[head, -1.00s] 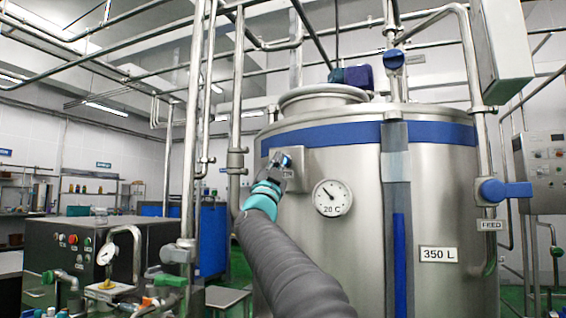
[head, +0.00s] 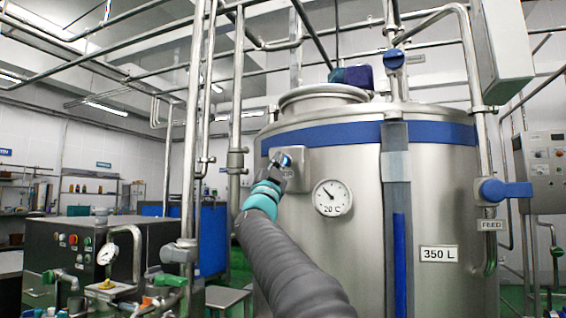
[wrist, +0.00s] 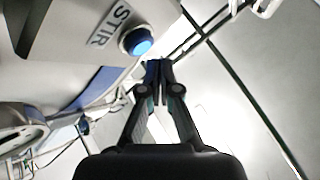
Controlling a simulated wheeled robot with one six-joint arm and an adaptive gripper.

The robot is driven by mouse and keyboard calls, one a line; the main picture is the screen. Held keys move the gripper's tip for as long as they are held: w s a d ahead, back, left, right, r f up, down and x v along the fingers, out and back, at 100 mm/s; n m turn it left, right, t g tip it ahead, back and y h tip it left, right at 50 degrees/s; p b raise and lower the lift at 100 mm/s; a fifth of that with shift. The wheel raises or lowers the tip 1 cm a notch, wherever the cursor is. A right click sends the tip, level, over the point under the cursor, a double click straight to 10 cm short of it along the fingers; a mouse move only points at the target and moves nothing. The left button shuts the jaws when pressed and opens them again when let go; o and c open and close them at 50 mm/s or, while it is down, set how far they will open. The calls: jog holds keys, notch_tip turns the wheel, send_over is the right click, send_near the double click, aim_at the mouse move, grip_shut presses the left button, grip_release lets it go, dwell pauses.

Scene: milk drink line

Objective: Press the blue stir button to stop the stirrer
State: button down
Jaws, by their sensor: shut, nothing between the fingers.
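The blue stir button (wrist: 137,42) is round and lit, set in a dark ring on a steel box beside a plate reading STIR (wrist: 110,24). In the head view the button (head: 286,160) shows as a small blue spot on the grey box (head: 304,159) on the tank's front. My gripper (wrist: 158,64) is shut and empty. In the wrist view its fingertips are just below and to the right of the button, and I cannot tell whether they touch it. In the head view my gripper (head: 280,168) covers the lower part of the box.
The steel tank (head: 365,230) carries a dial (head: 332,198) right of the box and a blue upright strip. A vertical pipe (head: 237,120) stands close left of my gripper. A blue valve handle (head: 505,190) is at the right. A dark control cabinet (head: 150,240) stands at the left.

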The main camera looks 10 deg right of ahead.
jog(key=shift+w+d, duration=0.1)
jog(key=shift+w, duration=0.05)
jog(key=shift+w+d, duration=0.2)
jog(key=shift+w+d, duration=0.25)
jog(key=shift+w, duration=0.15)
dwell(0.8)
jog(key=shift+s, duration=0.1)
jog(key=shift+s+a+b, duration=0.3)
jog(key=shift+s+a, duration=0.25)
jog(key=shift+s, duration=0.15)
jog(key=shift+s+a+b, duration=0.55)
jog(key=shift+s+a, duration=0.35)
jog(key=shift+s, duration=0.3)
jog(key=shift+s+a+b, duration=0.55)
jog(key=shift+s+a, duration=0.3)
jog(key=shift+s, duration=0.35)
